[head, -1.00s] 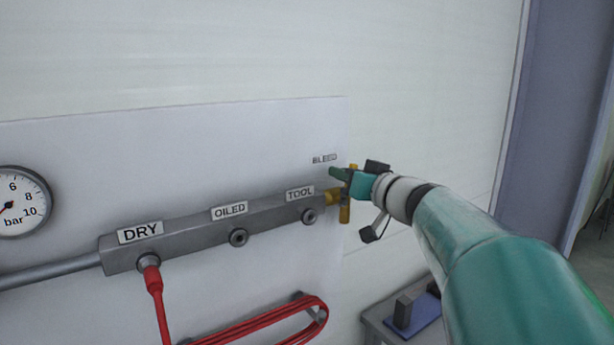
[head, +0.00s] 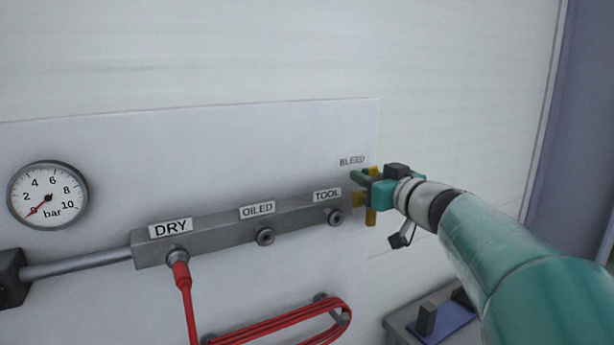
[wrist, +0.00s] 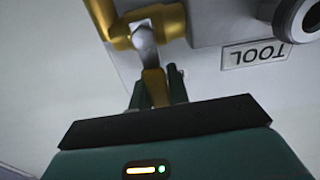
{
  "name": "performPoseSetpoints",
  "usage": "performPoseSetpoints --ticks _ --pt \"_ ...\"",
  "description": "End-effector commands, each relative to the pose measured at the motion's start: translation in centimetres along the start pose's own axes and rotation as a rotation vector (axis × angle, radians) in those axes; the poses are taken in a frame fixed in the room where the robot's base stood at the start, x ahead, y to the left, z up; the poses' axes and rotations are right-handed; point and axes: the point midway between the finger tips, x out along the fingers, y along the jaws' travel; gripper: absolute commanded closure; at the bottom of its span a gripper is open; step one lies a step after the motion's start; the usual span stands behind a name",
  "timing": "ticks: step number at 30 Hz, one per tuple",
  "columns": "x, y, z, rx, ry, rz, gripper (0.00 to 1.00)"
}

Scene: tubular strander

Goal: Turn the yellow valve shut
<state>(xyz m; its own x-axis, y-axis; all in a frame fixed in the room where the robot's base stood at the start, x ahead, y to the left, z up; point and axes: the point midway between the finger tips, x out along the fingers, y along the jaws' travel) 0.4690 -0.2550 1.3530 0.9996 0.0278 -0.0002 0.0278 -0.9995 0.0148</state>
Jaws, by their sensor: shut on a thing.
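The yellow valve (head: 371,217) is at the right end of the grey manifold, below the BLEED label. My gripper (head: 362,179) is at the valve, and its green fingers partly cover it in the head view. In the wrist view the brass valve body (wrist: 112,22) is at the top, with a grey stem in front of it. The yellow handle (wrist: 155,88) runs down between the fingertips of my gripper (wrist: 158,88), which is shut on it. The handle's lower end is hidden behind the gripper body.
The grey manifold (head: 210,235) carries DRY, OILED and TOOL ports. A red hose (head: 186,300) hangs from DRY, and coiled red hose (head: 290,325) hangs below. A pressure gauge (head: 47,195) reads near zero. A small table (head: 400,325) stands at lower right.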

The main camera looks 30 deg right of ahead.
Motion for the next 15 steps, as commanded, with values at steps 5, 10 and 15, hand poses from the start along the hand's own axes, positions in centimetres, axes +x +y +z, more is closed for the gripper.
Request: performPoseSetpoints --ticks 5,10,15 --pt "-0.07 0.03 -0.02 -0.002 0.0 0.0 0.61" --pt "-0.03 0.0 0.0 -0.001 0.0 0.0 0.61" --pt "-0.46 0.02 -0.05 -0.001 0.0 0.0 0.61"
